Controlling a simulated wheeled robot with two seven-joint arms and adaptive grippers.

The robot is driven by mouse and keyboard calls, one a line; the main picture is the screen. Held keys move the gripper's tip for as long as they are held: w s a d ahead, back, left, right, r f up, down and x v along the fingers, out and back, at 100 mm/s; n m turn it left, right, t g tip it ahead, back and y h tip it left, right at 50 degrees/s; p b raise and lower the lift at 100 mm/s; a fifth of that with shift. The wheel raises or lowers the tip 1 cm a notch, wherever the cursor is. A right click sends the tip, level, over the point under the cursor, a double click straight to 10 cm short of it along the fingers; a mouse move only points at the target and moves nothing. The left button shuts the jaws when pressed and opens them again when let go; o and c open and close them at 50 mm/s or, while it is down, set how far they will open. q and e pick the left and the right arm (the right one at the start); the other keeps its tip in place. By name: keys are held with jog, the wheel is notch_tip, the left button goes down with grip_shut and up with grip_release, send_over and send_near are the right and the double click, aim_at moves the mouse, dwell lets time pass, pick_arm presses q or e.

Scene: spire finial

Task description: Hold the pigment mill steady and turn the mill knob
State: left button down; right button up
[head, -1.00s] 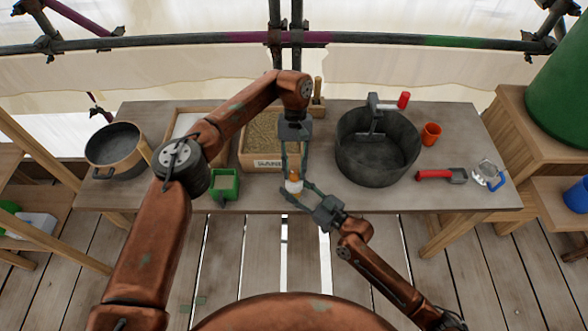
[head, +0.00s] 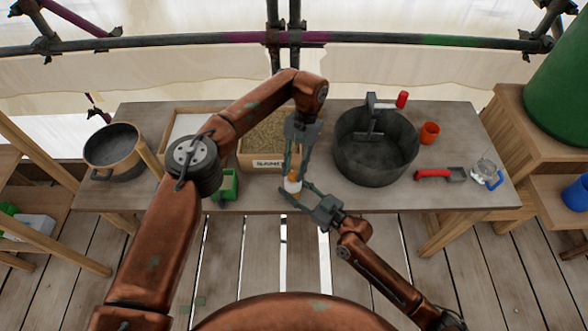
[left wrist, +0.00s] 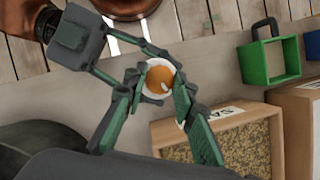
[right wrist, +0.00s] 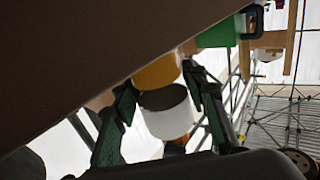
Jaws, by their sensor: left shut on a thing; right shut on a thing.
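The pigment mill is a small white body (head: 291,186) with an orange knob (head: 293,175) on top, at the table's front edge. My left gripper (head: 292,178) reaches down from above and is shut on the knob. In the left wrist view the round orange knob (left wrist: 158,76) lies between its fingertips, with a white rim around it. My right gripper (head: 300,190) comes from the front right and is shut on the white body. In the right wrist view the white body (right wrist: 170,120) and orange knob (right wrist: 157,73) show between its fingers, whose exact contact is partly hidden.
A sand box (head: 258,161) stands behind the mill, with a green holder (head: 229,184) to its left. A large dark pot (head: 375,165) stands to the right. A red-handled scoop (head: 434,174) and an orange cup (head: 429,133) lie beyond it. A pan (head: 114,150) is far left.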

aim_at(294, 172)
pick_arm(q)
jog(key=shift+f, duration=0.1)
jog(key=c, duration=1.6)
grip_release()
notch_tip(294, 172, up, 10)
